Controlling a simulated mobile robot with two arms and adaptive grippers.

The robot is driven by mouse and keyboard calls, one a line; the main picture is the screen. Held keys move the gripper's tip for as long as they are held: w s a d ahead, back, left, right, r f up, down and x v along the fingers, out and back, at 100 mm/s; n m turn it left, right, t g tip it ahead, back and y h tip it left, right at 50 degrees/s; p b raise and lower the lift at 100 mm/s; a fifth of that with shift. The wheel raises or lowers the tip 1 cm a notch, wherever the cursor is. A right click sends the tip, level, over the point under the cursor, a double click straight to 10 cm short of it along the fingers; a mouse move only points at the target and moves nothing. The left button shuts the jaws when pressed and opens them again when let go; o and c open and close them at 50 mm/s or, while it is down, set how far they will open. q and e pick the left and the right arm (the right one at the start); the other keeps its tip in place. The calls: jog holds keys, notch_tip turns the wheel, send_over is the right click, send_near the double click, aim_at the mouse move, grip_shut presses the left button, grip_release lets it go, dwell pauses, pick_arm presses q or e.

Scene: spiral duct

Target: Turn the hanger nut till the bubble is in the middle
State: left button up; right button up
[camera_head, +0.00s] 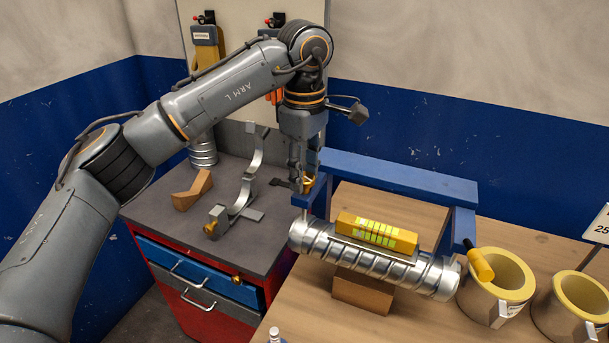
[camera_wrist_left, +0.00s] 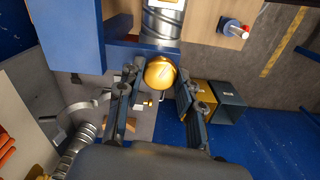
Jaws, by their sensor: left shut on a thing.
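A silver spiral duct (camera_head: 320,247) lies across the wooden bench, with a yellow level (camera_head: 376,231) on top. The level's vial shows green; I cannot make out the bubble at this size. A blue hanger frame (camera_head: 400,179) stands behind and over the duct. My left gripper (camera_head: 304,184) points down at the frame's left end, shut on the brass hanger nut (camera_head: 309,186). In the left wrist view the round brass nut (camera_wrist_left: 160,72) sits between the two fingers of my left gripper (camera_wrist_left: 157,80). My right gripper is not in view.
A wooden block (camera_head: 362,294) is under the duct. A grey-topped tool cabinet (camera_head: 240,180) at the left holds metal clamps (camera_head: 236,209) and a wooden block (camera_head: 192,190).

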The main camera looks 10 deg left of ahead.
pick_arm(q)
jog(key=n+b, duration=0.1)
jog(key=n, duration=0.3)
jog(key=shift+n, duration=0.3)
jog(key=n+b, duration=0.1)
jog(key=n, duration=0.4)
jog(key=shift+b, duration=0.3)
jog(key=n+b, duration=0.1)
jog(key=n, duration=0.5)
jog(key=shift+n+b, duration=0.75)
jog(key=shift+n, duration=1.75)
jog(key=o, duration=1.2)
jog(key=shift+c, duration=0.2)
notch_tip(320, 180, up, 12)
